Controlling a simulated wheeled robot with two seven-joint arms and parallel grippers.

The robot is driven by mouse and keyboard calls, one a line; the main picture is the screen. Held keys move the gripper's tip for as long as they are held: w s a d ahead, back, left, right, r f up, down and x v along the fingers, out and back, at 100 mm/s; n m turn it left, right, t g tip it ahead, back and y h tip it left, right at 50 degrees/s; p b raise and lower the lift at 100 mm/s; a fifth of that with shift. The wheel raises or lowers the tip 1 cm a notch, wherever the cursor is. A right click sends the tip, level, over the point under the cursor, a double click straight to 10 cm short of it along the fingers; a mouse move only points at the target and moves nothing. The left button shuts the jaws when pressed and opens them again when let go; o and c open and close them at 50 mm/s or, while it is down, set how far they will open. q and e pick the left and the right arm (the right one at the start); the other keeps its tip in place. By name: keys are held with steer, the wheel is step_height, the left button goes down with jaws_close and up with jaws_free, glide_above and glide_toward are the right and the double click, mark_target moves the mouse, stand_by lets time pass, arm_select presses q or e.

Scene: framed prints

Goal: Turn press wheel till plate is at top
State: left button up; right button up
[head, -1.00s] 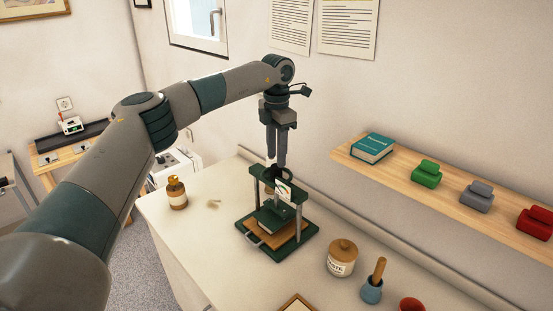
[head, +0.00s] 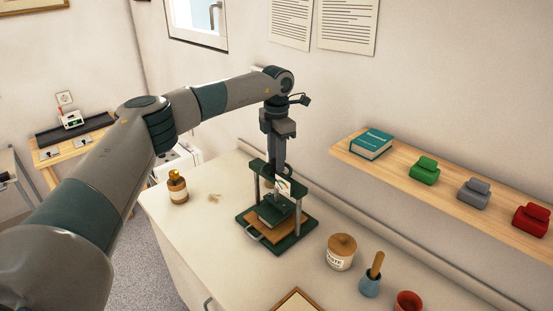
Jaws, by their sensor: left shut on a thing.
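The press (head: 241,219) stands on the white worktop, with a dark green base, two grey posts and a green top crossbar. A dark green block (head: 274,214), which looks like the plate, sits low between the posts, just above a wooden board (head: 259,232). I cannot tell whether they touch. My left gripper (head: 280,170) points straight down at the crossbar's middle, shut on the press wheel, which its fingers largely hide. A small white card with a coloured mark (head: 284,187) hangs at the front of the press. My right gripper is not in view.
A brown bottle (head: 178,186) stands left of the press. A lidded paste jar (head: 341,252), a blue pot with a wooden handle (head: 370,283) and a red pot (head: 407,303) stand to the right. A wall shelf (head: 400,177) holds a book and several coloured objects.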

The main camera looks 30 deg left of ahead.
arm_select(q)
steer(key=shift+n+b, duration=0.3)
steer(key=shift+n, duration=0.1)
steer(key=n+b, duration=0.1)
steer(key=n, duration=0.1)
steer(key=shift+n, duration=0.3)
steer(key=n+b, duration=0.2)
steer(key=n, duration=0.1)
steer(key=shift+n, duration=0.3)
steer(key=n+b, duration=0.1)
steer(key=n, duration=0.2)
steer(key=shift+n, duration=0.3)
steer(key=shift+r+n+b, duration=0.1)
steer(key=shift+n+b, duration=0.55)
steer(key=shift+n, duration=0.95)
steer(key=o, duration=0.8)
